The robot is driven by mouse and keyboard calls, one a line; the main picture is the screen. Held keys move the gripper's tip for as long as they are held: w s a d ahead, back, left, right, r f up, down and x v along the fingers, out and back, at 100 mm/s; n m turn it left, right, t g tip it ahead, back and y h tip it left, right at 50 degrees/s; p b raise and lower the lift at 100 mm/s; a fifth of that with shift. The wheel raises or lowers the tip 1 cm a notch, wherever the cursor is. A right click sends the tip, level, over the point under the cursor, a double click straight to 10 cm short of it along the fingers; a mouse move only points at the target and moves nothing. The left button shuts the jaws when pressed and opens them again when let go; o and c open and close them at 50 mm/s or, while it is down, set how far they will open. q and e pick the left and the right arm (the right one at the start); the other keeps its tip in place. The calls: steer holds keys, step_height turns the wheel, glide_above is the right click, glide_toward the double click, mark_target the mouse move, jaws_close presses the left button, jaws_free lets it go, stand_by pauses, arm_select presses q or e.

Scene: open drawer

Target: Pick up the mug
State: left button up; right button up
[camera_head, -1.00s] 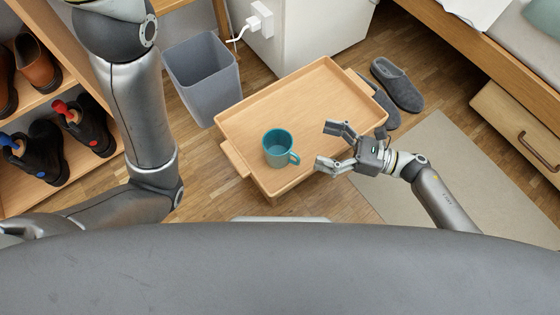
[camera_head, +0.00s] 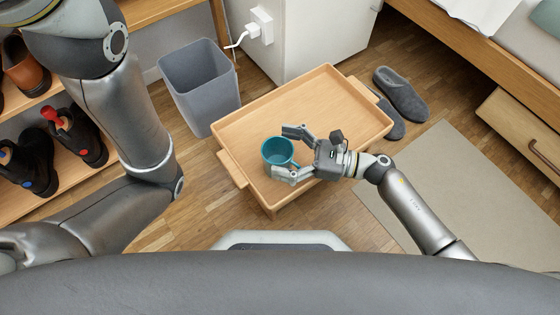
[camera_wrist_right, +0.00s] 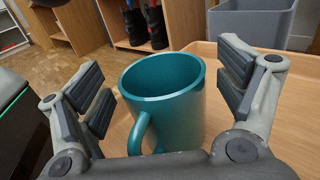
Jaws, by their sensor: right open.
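A teal mug (camera_head: 277,152) stands upright on a light wooden tray (camera_head: 330,88), near the tray's left front part. My right gripper (camera_head: 282,153) is open, with its two fingers reaching toward the mug from the right. In the right wrist view the mug (camera_wrist_right: 166,100) shows between the open fingers of the right gripper (camera_wrist_right: 165,88), with its handle toward the palm. A gap shows between the mug and each finger there. The mug looks empty. My left arm comes in at the left of the head view, but its gripper is not in view.
A grey bin (camera_head: 200,84) stands on the floor left of the tray. Grey slippers (camera_head: 401,94) lie just behind the tray's right side. A shelf with shoes (camera_head: 75,137) is at the left. A beige rug (camera_head: 470,195) lies at the right. The tray's back half is clear.

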steer(key=shift+w+a, duration=0.1)
steer(key=shift+a, duration=0.3)
steer(key=shift+c, duration=0.3)
steer(key=c, duration=1.2)
steer(key=shift+c, duration=0.2)
steer(key=shift+r, duration=0.15)
